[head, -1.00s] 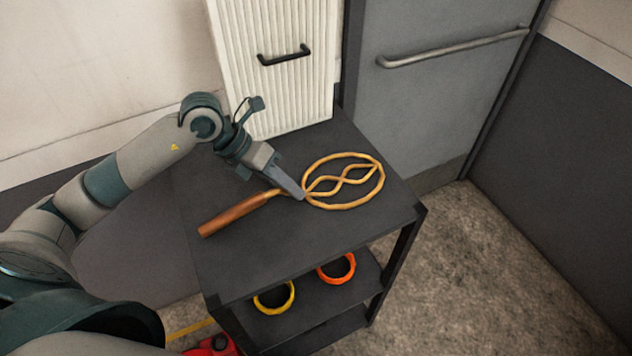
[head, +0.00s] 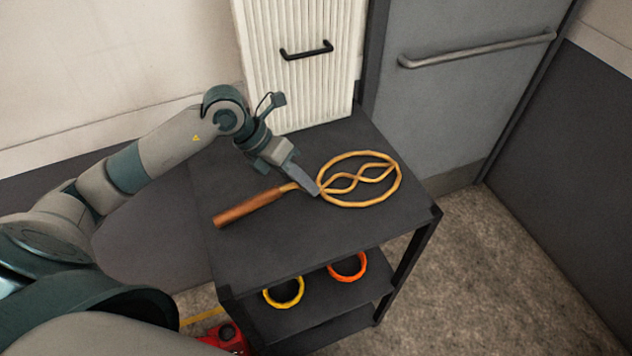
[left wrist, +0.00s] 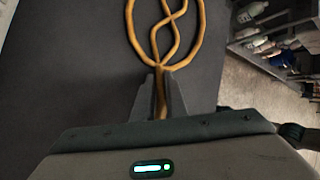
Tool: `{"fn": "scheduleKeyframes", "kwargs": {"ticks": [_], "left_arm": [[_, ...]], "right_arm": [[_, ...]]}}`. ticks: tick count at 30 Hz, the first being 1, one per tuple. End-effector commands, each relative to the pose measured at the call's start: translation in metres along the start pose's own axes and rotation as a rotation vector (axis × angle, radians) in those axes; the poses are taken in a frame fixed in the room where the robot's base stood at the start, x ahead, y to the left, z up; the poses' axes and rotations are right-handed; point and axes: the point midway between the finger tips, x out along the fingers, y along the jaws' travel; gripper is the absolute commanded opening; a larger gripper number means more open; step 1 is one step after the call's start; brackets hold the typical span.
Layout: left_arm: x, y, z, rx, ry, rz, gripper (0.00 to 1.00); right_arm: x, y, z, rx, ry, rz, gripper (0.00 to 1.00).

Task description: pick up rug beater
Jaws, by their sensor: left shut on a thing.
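The rug beater (head: 250,207) has a brown wooden handle and a looped, twisted tan head. It is at the top of the dark cart (head: 300,250), handle to the left and head to the right. My left gripper (head: 314,191) is shut on its neck, where the handle's shaft meets the loop. In the left wrist view the two fingers (left wrist: 161,90) sit on either side of the neck, and the rug beater's loop (left wrist: 131,30) extends away beyond them. I cannot tell whether the beater is clear of the cart top. My right gripper is not in view.
A white ribbed box with a black handle (head: 306,50) stands at the cart's back. A yellow ring (head: 284,305) and an orange ring (head: 363,268) are on the lower shelf. A grey door with a bar (head: 480,48) is behind. A red object (head: 226,338) is low beside the cart.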

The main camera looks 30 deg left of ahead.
Motion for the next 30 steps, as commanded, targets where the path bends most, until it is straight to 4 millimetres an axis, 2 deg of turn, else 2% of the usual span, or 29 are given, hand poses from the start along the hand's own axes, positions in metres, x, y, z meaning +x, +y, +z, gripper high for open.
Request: {"fn": "scheduleKeyframes", "kwargs": {"ticks": [8,14,23,26,30], "left_arm": [[-0.011,-0.006,0.006,0.003,-0.004,0.000,0.00],[-0.031,-0.016,0.014,0.006,-0.007,0.000,0.00],[-0.048,-0.074,-0.004,0.008,-0.004,-0.002,0.00],[-0.052,-0.089,-0.009,0.007,-0.004,-0.002,0.00],[-0.058,-0.108,-0.015,0.007,-0.003,-0.002,0.00]], "right_arm": [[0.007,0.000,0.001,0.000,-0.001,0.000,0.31],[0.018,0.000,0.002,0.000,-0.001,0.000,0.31],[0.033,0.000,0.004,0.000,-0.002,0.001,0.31],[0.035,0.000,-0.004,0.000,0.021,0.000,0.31],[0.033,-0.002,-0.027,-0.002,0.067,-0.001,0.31]]}}
